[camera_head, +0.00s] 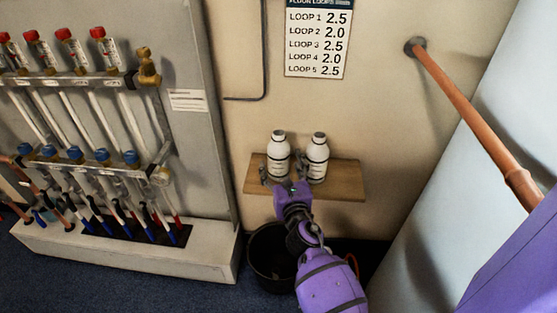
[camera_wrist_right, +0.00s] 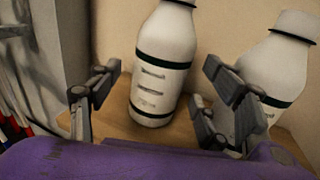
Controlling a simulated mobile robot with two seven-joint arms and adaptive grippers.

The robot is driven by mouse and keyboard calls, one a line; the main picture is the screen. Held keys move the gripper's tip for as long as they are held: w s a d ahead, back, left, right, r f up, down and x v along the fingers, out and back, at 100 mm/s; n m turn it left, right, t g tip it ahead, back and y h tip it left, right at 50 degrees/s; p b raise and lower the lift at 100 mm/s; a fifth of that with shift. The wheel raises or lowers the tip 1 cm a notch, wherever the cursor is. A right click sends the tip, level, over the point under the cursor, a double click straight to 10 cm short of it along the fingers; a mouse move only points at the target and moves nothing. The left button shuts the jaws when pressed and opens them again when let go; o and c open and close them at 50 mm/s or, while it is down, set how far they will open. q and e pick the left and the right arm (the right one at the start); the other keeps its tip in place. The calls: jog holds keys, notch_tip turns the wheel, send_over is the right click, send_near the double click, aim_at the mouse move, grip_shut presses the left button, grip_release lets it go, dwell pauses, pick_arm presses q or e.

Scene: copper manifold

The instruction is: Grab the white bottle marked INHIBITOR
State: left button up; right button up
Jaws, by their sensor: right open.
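The left bottle (camera_head: 279,155) also shows in the right wrist view (camera_wrist_right: 163,60), and so does the right bottle (camera_head: 317,158) (camera_wrist_right: 275,70). I cannot read the marking on either, so I cannot tell which says INHIBITOR. My right gripper (camera_head: 283,177) is open at the shelf's front. In the right wrist view its fingers (camera_wrist_right: 160,95) lie either side of the left bottle; the right finger overlaps the right bottle. My left gripper is out of view.
A black bucket (camera_head: 264,262) stands on the floor below the shelf. A manifold cabinet (camera_head: 215,150) with pipes is at left. A copper pipe (camera_head: 470,117) slants down at right. A loop chart (camera_head: 318,40) hangs above; the wall between is clear.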

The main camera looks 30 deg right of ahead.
jog(key=x, duration=0.2)
jog(key=shift+w+d+f, duration=0.1)
jog(key=shift+w, duration=0.15)
jog(key=shift+w+d, duration=0.1)
jog(key=shift+w, duration=0.1)
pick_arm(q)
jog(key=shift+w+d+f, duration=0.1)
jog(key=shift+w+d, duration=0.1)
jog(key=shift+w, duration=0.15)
pick_arm(e)
jog(key=c, duration=1.4)
jog(key=shift+o, duration=0.2)
